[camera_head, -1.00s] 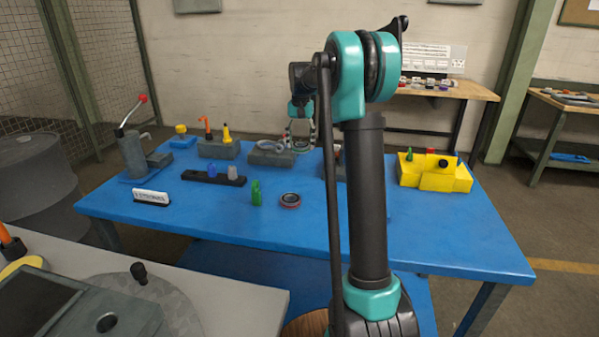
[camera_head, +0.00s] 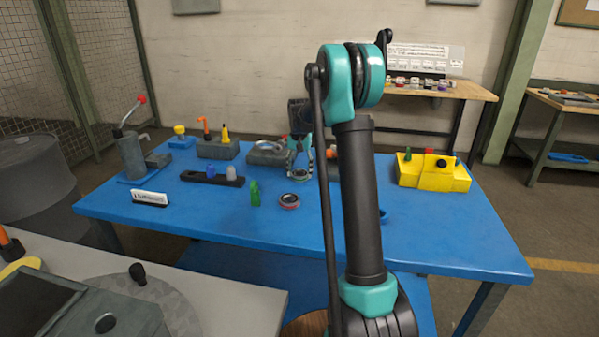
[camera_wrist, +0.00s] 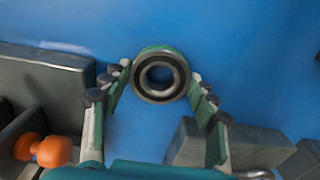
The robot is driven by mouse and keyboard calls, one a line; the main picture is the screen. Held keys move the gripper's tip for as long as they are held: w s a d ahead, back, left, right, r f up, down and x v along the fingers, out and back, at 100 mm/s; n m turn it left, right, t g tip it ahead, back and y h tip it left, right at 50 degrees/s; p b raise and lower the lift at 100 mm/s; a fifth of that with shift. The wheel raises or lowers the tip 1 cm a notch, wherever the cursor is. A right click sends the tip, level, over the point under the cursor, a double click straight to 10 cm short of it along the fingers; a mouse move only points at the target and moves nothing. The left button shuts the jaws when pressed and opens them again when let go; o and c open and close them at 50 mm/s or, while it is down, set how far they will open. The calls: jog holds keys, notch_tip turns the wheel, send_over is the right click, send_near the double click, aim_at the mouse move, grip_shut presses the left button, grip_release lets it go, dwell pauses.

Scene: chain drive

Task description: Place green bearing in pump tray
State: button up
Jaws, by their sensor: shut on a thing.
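My gripper (camera_wrist: 160,85) is shut on the green bearing (camera_wrist: 147,53), a dark ring with a green outer band. In the wrist view the bearing sits between the fingertips, its round face towards the camera, over blue tabletop. In the head view my gripper (camera_head: 303,165) is low over the table, with the green bearing (camera_head: 300,177) at its tips, just behind a red-rimmed bearing (camera_head: 290,201). I cannot tell whether the held bearing touches the table. I cannot tell which holder is the pump tray; a black tray (camera_head: 232,182) holds a blue and a grey piece.
A grey block with a silver ring (camera_head: 268,146) stands behind my gripper. A green piece (camera_head: 255,195) stands left of the red-rimmed bearing. A lever pump (camera_head: 130,158) is at left, a yellow holder (camera_head: 420,181) at right. The blue table (camera_head: 240,225) is clear in front.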

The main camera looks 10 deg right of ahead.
jog(key=shift+f, duration=0.1)
jog(key=o, duration=1.4)
jog(key=shift+o, duration=0.2)
